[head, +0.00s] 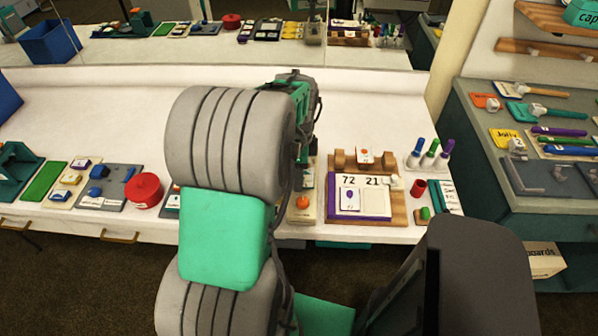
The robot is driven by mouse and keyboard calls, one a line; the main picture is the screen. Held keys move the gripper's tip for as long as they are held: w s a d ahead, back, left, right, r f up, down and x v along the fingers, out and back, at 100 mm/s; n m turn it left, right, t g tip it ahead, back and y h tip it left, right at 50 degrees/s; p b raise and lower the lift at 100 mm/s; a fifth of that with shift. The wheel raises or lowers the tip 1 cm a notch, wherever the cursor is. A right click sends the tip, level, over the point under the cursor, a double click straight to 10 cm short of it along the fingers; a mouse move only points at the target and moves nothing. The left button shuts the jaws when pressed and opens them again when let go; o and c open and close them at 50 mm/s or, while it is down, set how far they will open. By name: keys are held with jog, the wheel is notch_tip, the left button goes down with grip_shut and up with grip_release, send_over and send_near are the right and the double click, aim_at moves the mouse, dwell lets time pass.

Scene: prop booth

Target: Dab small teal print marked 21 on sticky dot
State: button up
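A wooden board (405,218) on the bench holds a white panel with a purple edge (358,217), marked 72 and 21. A small white print with a purple picture (349,195) lies under the 72. I cannot make out a teal print under the 21 mark (372,180). A white card with an orange dot (365,155) rests at the wooden blocks behind the panel; whether this is the sticky dot is unclear. My gripper (304,150) is left of the board, mostly hidden behind my arm; its fingers cannot be made out.
Purple, green and blue markers (430,153) stand right of the board. A red cylinder (418,188) and a green one (425,214) are near them. A pale strip with an orange dot (303,202) lies left of the board. The bench's back left is clear. A mirror runs behind.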

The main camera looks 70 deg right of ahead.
jog(key=shift+f, duration=0.6)
dwell(1.1)
jog(key=shift+r, duration=0.1)
jog(key=shift+r+p, duration=1.95)
jog(key=shift+r, duration=1)
